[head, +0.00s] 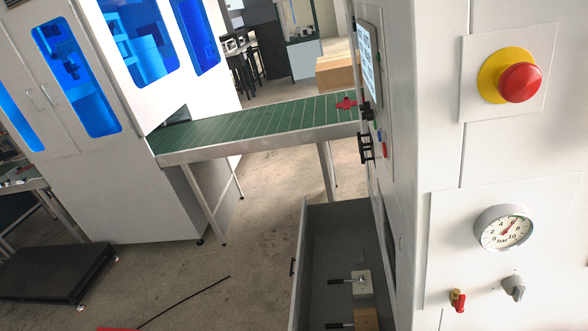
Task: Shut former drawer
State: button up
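The former drawer (303,235) stands open at the lower middle, pulled out to the left from the white former (435,150). Its front panel is at the left and carries a small dark handle (292,267). The grey drawer inside holds a pale block with a dark-handled tool (362,284) and a brown wooden block (366,319) with another dark handle. The drawer's near end is cut off by the bottom edge.
A green conveyor (250,122) runs behind the drawer, with a cardboard box (337,72) near it. A white machine with blue windows (110,130) stands left. A black platform (55,275) and a thin black rod (185,302) lie on otherwise open floor left of the drawer.

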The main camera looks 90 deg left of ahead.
aim_at(337, 239)
jog(key=k, duration=0.95)
jog(key=u, duration=1.85)
jog(key=k, duration=0.9)
jog(key=u, duration=0.35)
jog(key=i, duration=1.3)
jog(key=z, duration=0.8)
